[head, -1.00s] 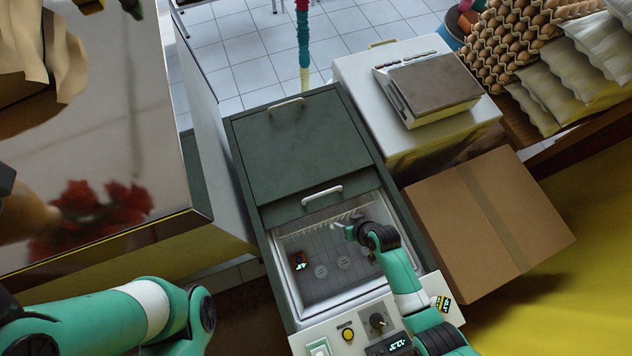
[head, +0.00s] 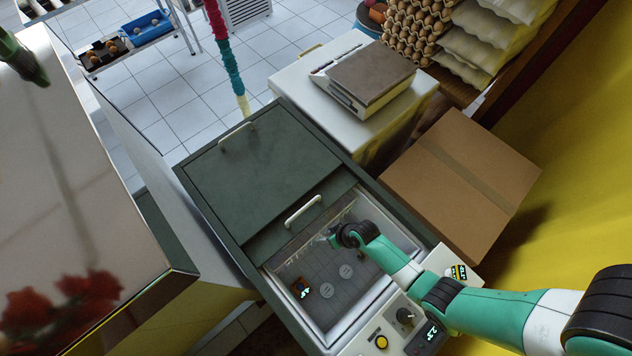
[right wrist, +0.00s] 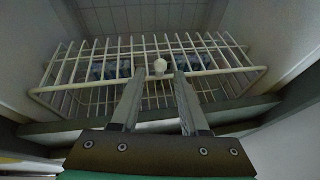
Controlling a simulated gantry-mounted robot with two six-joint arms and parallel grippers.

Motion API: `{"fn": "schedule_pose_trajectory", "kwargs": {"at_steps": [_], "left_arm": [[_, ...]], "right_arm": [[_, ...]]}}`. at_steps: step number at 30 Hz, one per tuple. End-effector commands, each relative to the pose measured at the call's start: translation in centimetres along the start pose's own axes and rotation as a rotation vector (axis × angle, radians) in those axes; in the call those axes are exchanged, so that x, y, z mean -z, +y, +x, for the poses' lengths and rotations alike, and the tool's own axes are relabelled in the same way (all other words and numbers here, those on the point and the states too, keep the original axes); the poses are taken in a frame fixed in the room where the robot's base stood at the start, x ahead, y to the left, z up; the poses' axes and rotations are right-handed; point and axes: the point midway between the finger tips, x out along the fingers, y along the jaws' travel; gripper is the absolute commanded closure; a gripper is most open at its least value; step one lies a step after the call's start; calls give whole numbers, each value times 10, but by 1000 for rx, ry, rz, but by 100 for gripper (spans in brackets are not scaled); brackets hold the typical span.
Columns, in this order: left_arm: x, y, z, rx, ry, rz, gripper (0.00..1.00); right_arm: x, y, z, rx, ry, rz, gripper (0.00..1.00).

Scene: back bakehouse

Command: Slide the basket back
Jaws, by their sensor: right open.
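The white wire basket (right wrist: 85,75) hangs inside the chest freezer and holds blue-grey items that I cannot make out. In the head view, only a little of it shows beside the green lid (head: 265,150). A small white knob (right wrist: 160,66) stands at its near rim. My right gripper (right wrist: 160,80) is open, with its fingers reaching toward the rim on either side of the knob. I cannot tell whether they touch it. In the head view, my right gripper (head: 334,240) is down in the freezer opening.
The lid's white handle (head: 303,211) is close to my right gripper. The control panel (head: 395,325) is at the freezer's near end. A cardboard box (head: 460,180) and a white cabinet with scales (head: 370,75) stand to the right. A shiny counter (head: 75,190) is left.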

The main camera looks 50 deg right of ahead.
Motion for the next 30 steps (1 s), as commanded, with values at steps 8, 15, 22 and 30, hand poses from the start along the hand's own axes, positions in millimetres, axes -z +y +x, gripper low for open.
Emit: {"fn": "schedule_pose_trajectory", "kwargs": {"at_steps": [8, 15, 22, 30], "left_arm": [[-14, 0, -16, 0, 2, 0, 25], [-14, 0, -15, 0, 2, 0, 25], [-14, 0, -15, 0, 2, 0, 25], [-14, 0, -15, 0, 1, 0, 25]], "right_arm": [[-5, 4, 21, -2, 1, 4, 55], [-4, 4, 19, -2, 1, 4, 59], [-4, 4, 19, -2, 1, 4, 100], [-4, 4, 20, -2, 1, 4, 100]]}}
